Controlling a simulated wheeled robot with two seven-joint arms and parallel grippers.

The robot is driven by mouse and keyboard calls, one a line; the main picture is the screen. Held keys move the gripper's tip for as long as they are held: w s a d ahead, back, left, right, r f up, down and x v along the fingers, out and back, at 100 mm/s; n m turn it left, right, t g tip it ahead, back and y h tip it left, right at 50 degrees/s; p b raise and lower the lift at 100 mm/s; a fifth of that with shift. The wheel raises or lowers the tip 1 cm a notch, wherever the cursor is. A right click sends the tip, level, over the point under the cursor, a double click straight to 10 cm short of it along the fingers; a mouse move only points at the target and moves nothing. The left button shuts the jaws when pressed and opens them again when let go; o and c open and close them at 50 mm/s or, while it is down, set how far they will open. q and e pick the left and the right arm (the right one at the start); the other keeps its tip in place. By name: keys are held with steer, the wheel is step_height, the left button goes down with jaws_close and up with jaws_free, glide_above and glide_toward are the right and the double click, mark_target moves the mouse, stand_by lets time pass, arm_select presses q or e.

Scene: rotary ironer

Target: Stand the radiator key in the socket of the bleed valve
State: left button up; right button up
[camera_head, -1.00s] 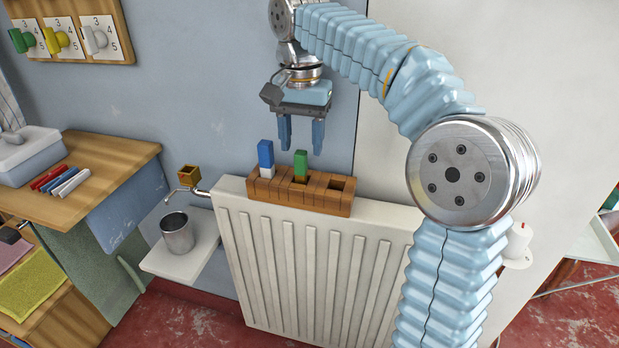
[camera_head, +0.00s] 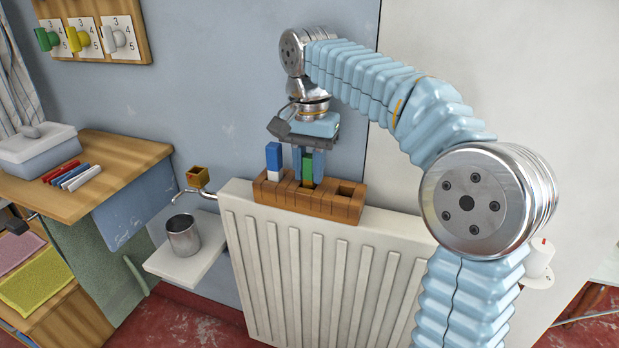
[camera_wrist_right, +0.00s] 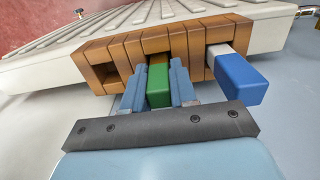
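The green-handled key (camera_head: 308,170) stands upright in a slot of the wooden rack (camera_head: 335,206) on top of the radiator. My right gripper (camera_head: 308,166) points down over it, one finger on each side and close against its handle. In the right wrist view the green handle (camera_wrist_right: 158,84) fills the gap between the fingers (camera_wrist_right: 158,92). A blue-handled key (camera_head: 274,160) with a pale lower part stands in the rack to the left. The bleed valve, a brass square block (camera_head: 198,176) with an open top and a spout, is left of the radiator.
A metal cup (camera_head: 183,235) stands on a white shelf (camera_head: 205,262) below the spout. The white radiator (camera_head: 300,270) is under the rack. The rack's right opening (camera_head: 346,190) is empty. A wooden table (camera_head: 110,170) with several markers is at the left.

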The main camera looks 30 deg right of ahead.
jaws_close()
steer(key=shift+r, duration=0.1)
